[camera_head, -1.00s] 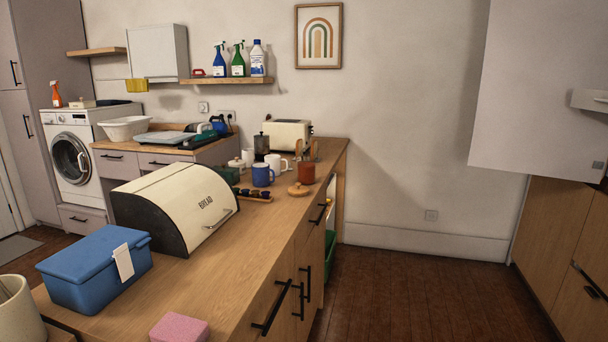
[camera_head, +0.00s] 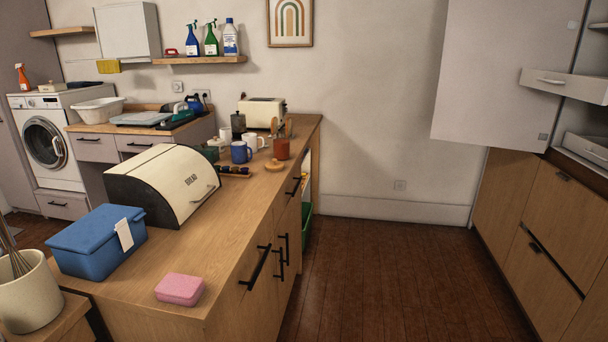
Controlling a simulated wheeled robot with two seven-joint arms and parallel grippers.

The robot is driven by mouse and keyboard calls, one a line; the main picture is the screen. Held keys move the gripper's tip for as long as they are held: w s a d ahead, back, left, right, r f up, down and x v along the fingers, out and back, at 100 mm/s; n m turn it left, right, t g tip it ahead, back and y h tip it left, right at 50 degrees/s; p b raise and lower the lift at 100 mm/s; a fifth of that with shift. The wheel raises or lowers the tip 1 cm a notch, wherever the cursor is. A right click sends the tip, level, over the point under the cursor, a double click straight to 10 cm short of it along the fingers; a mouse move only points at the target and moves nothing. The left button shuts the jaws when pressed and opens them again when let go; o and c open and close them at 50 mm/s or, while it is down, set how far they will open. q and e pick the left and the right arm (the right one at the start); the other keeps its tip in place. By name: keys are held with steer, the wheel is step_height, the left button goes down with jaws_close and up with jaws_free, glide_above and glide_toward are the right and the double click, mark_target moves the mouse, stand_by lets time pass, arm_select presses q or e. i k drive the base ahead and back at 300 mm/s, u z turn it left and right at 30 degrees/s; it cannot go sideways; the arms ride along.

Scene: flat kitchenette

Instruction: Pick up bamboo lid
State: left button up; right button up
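A small round wooden lid with a knob, which looks like the bamboo lid (camera_head: 275,165), lies on the wooden counter (camera_head: 236,235). It is near the counter's right edge, in front of a brown-red pot (camera_head: 282,149) that holds wooden utensils. A blue mug (camera_head: 240,152) and a white mug (camera_head: 254,141) stand behind it to the left. Neither of my grippers shows in the head view.
A bread bin (camera_head: 190,180), a blue box (camera_head: 85,246) and a pink block (camera_head: 180,289) stand on the nearer counter. A whisk stands in a cream pot (camera_head: 28,300). The wooden floor (camera_head: 400,270) right of the counter is clear. Cabinets (camera_head: 525,225) line the right side.

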mark_target(272, 166)
steer(key=z, duration=0.35)
steer(key=k, duration=0.85)
steer(key=z, duration=1.05)
steer(key=i, duration=1.2)
steer(key=u, duration=0.85)
steer(key=i, duration=0.8)
steer(key=u, duration=0.9)
